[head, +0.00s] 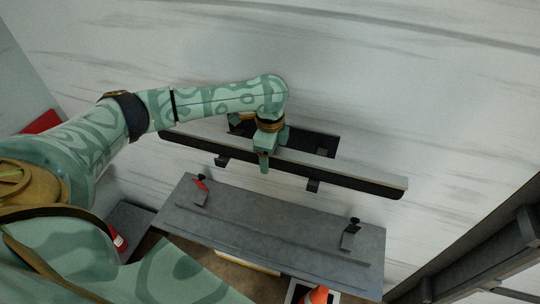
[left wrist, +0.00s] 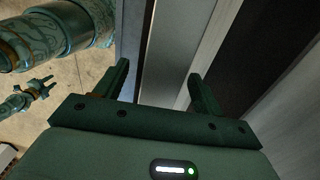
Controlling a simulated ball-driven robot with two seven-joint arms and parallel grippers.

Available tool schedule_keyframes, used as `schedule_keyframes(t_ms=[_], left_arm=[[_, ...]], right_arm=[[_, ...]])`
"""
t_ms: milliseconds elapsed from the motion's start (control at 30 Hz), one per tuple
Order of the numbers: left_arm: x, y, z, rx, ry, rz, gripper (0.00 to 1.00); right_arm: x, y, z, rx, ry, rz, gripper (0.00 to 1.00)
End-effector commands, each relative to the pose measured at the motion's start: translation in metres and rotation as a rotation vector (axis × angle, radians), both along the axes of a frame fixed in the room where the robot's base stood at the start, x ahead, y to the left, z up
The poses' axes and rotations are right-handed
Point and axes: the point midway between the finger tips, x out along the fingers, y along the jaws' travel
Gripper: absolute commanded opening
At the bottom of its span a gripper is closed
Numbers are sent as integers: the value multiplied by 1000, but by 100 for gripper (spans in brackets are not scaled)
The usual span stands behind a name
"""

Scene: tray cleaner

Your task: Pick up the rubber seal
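A long grey bar (head: 330,170) runs across the wall in the head view, with a dark strip (head: 372,187) along its lower front face. The strip may be the rubber seal, but I cannot tell for sure. My left gripper (head: 266,150) is at the bar's middle, with one finger hanging in front of it. In the left wrist view its two fingers (left wrist: 160,86) are apart, with grey rail surfaces between and beyond them. Contact is not clear. A small teal pronged part at the left of that view may be my right gripper.
A dark rectangular opening (head: 318,144) is in the pale wall behind the bar. Below the bar is a grey metal tray (head: 275,232) with a red-tipped clamp (head: 201,190) and a dark clamp (head: 351,235). An orange cone-shaped thing (head: 318,295) is at the bottom edge.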

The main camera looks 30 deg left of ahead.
Motion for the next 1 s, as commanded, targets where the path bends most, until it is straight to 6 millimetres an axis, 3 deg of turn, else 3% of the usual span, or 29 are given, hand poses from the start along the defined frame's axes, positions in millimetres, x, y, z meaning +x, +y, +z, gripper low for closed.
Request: schedule_keyframes(t_ms=[33, 200, 633, 867, 1000], left_arm=[[0, 0, 0, 0, 0, 0, 54], [0, 0, 1, 0, 0, 0, 9], [2, -1, 10, -3, -7, 1, 9], [3, 0, 33, -3, -8, 1, 9], [-8, -10, 52, -4, -8, -2, 9]], right_arm=[[4, 1, 0, 2, -6, -1, 36], [9, 4, 0, 6, -13, -1, 36], [9, 4, 1, 6, -14, -2, 36], [9, 3, 1, 5, -13, -1, 36], [9, 1, 6, 1, -13, -1, 36]])
